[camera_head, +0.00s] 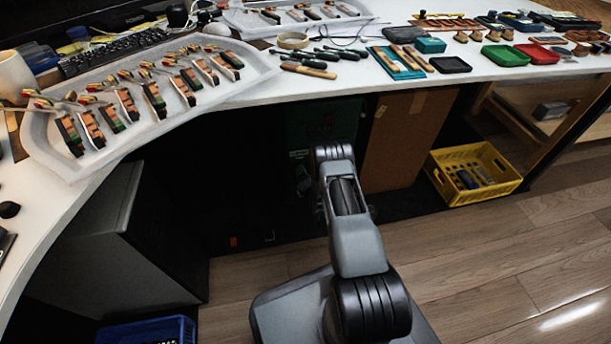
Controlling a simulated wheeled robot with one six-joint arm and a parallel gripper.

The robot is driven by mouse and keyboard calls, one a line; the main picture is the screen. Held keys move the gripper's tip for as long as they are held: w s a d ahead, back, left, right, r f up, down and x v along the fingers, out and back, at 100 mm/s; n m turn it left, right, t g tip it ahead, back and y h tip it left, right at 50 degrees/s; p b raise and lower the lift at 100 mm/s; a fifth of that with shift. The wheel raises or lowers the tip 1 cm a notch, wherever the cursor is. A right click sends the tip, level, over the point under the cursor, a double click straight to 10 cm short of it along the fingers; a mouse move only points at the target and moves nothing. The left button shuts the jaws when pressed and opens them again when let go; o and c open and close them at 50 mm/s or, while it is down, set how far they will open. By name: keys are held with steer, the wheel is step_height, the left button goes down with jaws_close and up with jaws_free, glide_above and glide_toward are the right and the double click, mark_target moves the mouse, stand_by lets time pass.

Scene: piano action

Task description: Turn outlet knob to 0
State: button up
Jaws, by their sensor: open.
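I cannot make out an outlet knob in this view. A dark green panel or box (322,122) with faint red marks and a small pale label stands in the shadow under the desk; whether it bears the outlet is too dark to tell. My arm rises from the lower middle and bends in front of the dark space under the desk. My gripper is not clearly visible; my own arm links and the shadow hide the far end. A small dark shape shows just left of the arm, too dim to identify.
A white desk (240,100) curves above the dark space, carrying trays of piano parts and tools. A brown board (408,140) leans under it. A yellow crate (498,190) stands right, a grey cabinet (95,250) left, a blue crate (190,328) at the bottom. Wooden floor is clear at right.

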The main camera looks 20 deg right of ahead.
steer(key=c, duration=0.9)
steer(key=shift+n, duration=0.3)
steer(key=shift+n+g+h, duration=0.25)
steer(key=shift+n+h, duration=0.25)
steer(key=shift+n, duration=5.6)
steer(key=shift+n+g+h, duration=0.25)
steer(key=shift+n+h, duration=0.25)
steer(key=shift+n, duration=5.9)
